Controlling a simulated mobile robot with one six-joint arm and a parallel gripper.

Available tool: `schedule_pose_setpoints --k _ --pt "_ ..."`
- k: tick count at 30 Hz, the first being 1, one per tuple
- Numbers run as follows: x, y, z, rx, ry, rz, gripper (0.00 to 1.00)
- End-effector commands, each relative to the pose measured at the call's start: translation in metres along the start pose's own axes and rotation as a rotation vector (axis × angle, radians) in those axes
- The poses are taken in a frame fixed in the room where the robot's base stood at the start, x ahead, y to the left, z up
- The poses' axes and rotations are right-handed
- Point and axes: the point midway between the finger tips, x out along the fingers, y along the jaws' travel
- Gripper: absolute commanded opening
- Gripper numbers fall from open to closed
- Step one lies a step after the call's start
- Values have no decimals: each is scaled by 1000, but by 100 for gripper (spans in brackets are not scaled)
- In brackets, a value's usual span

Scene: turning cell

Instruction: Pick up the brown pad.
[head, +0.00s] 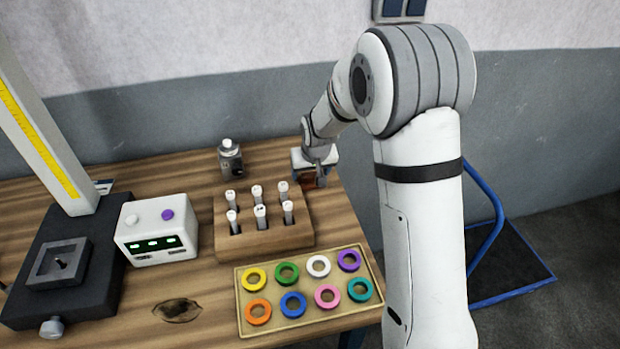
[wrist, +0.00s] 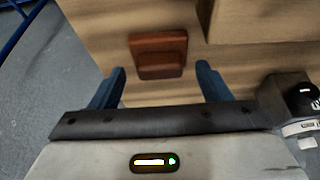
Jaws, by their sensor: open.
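The brown pad (wrist: 158,55) is a small reddish-brown block lying on the wooden table. In the wrist view it sits ahead of my gripper (wrist: 162,80), between the lines of the two blue fingers. My gripper is open and empty, with the fingers wide apart. In the head view my gripper (head: 315,180) is at the table's back right, and a bit of the brown pad (head: 308,183) shows below it. The gripper hides most of the pad there.
A wooden rack (head: 225,240) with several white-capped pieces stands left of my gripper. A tray (head: 248,328) of coloured rings lies in front. The table's right edge is close to the pad.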

Motion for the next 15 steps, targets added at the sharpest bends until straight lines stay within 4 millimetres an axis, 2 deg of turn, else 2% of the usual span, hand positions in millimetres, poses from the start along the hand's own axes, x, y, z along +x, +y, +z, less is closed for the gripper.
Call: schedule_pose_setpoints --k 8,15 --pt "4 0 0 0 0 0 71" --pt "4 -1 0 0 0 0 52"
